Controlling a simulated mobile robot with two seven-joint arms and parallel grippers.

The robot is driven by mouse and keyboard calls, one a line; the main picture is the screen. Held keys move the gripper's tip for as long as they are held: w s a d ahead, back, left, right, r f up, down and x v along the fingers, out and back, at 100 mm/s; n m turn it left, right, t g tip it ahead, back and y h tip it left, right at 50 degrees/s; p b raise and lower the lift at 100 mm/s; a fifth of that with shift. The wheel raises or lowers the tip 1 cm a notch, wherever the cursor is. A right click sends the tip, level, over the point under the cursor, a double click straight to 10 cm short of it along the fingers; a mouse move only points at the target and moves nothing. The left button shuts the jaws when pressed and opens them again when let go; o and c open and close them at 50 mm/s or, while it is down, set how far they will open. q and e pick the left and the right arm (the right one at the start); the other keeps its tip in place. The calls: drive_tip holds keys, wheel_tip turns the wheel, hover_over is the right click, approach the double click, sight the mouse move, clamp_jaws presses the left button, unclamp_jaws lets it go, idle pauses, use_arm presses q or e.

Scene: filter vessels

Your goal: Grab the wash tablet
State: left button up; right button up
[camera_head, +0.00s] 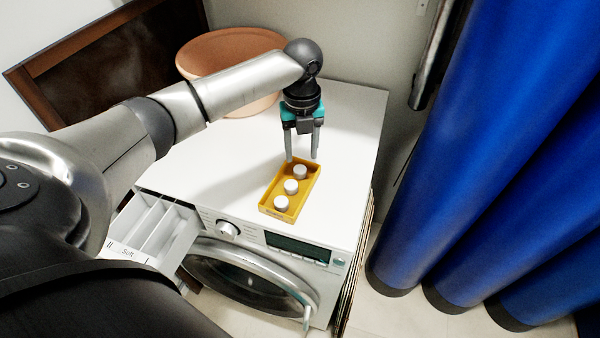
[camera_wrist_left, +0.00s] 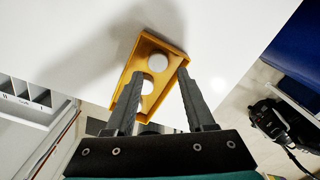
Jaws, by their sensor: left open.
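Three white round wash tablets stand in a row in a yellow tray (camera_head: 307,191) on top of the washing machine: a far one (camera_head: 300,171), a middle one (camera_head: 291,186) and a near one (camera_head: 281,202). My left gripper (camera_head: 302,158) is open and empty, pointing down above the tray's far end. In the left wrist view, one tablet (camera_wrist_left: 158,62) shows between the open fingers (camera_wrist_left: 160,73) and another (camera_wrist_left: 147,87) lies just below it. My right gripper is not in view.
The white washing machine top (camera_head: 215,165) is clear around the tray. A terracotta bowl (camera_head: 205,60) stands at the back. The detergent drawer (camera_head: 160,235) is pulled out at the front left. A blue curtain (camera_head: 490,150) hangs at right.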

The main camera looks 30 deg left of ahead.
sight(300, 172)
use_arm(q)
drive_tip(key=shift+s+a+f+b, duration=0.1)
drive_tip(key=shift+f+b, duration=0.5)
drive_tip(key=shift+f, duration=2.15)
clamp_jaws()
